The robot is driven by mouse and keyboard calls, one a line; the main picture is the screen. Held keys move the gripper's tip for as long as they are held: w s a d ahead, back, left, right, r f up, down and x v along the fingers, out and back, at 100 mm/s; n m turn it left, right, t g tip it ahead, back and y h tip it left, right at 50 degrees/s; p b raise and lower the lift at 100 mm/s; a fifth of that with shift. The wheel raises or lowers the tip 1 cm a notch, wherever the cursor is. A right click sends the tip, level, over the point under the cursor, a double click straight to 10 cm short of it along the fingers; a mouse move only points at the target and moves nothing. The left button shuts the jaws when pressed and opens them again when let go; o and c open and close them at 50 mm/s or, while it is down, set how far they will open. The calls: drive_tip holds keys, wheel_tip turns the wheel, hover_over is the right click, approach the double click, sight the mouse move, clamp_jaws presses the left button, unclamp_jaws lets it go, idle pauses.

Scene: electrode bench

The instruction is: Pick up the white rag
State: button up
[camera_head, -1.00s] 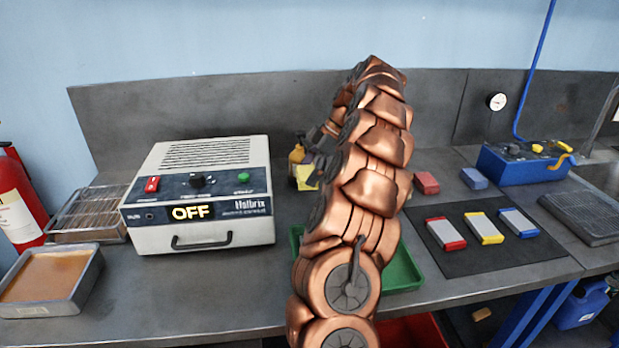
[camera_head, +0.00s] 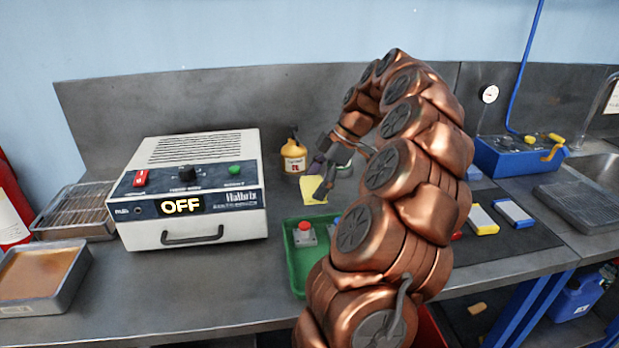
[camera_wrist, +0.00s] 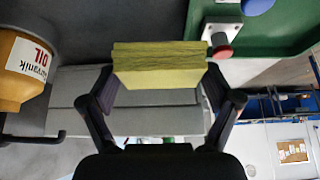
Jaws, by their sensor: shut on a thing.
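I do not see a white rag in either view. My gripper (camera_head: 322,178) is shut on a yellow block (camera_head: 313,190), which looks like a sponge or a folded cloth. In the wrist view the yellow block (camera_wrist: 158,76) sits between the two dark fingers of my gripper (camera_wrist: 160,66), one at each side. The head view shows it in front of the yellow oil bottle (camera_head: 293,158), behind the green tray (camera_head: 294,268). Whether it touches the bench is not clear. My arm hides part of the bench to the right.
The green tray holds a box with a red button (camera_head: 305,228). A white power unit (camera_head: 205,160) reading OFF stands left. Metal trays (camera_head: 85,262) stand at the far left. A dark mat (camera_head: 525,238) and a blue box (camera_head: 515,158) lie right. The bench front is mostly clear.

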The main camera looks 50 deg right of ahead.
drive_tip(key=shift+s+a+b, duration=0.3)
drive_tip(key=shift+s+a, duration=0.3)
drive_tip(key=shift+s, duration=0.7)
drive_tip(key=shift+s+a+b, duration=0.25)
drive_tip(key=shift+s+a, duration=0.4)
drive_tip(key=shift+s, duration=0.65)
drive_tip(key=shift+s+a+b, duration=0.3)
drive_tip(key=shift+s+a, duration=0.3)
drive_tip(key=shift+s, duration=0.7)
drive_tip(key=o, duration=0.5)
drive_tip(key=c, duration=0.4)
drive_tip(key=shift+c, duration=0.2)
